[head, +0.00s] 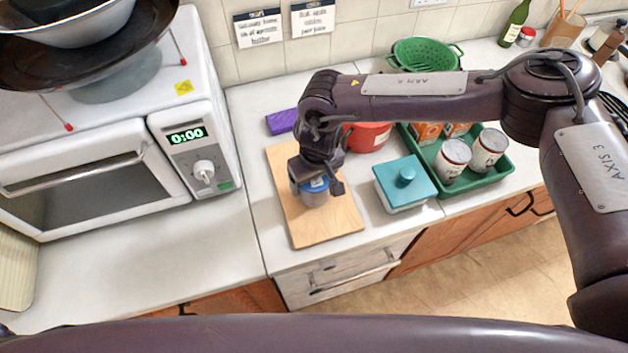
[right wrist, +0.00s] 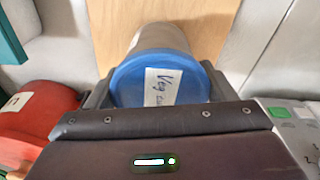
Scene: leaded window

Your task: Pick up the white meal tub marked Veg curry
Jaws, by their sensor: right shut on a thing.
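The meal tub (head: 314,195) has a pale body and a blue lid. It is at the wooden board on the counter, in the middle of the head view. In the right wrist view the lid (right wrist: 160,80) carries a white label reading "Veg", with the rest partly hidden. My right gripper (head: 318,184) comes from above and is shut on the tub, one finger on each side. I cannot tell whether the tub's base touches the board. My left gripper is not in view.
The wooden board (head: 285,185) lies right of the white microwave (head: 190,140). A teal-lidded box (head: 405,186), a red pot (head: 369,136) and a green tray (head: 480,178) with cans stand to the right. The counter at front left (head: 140,265) is clear.

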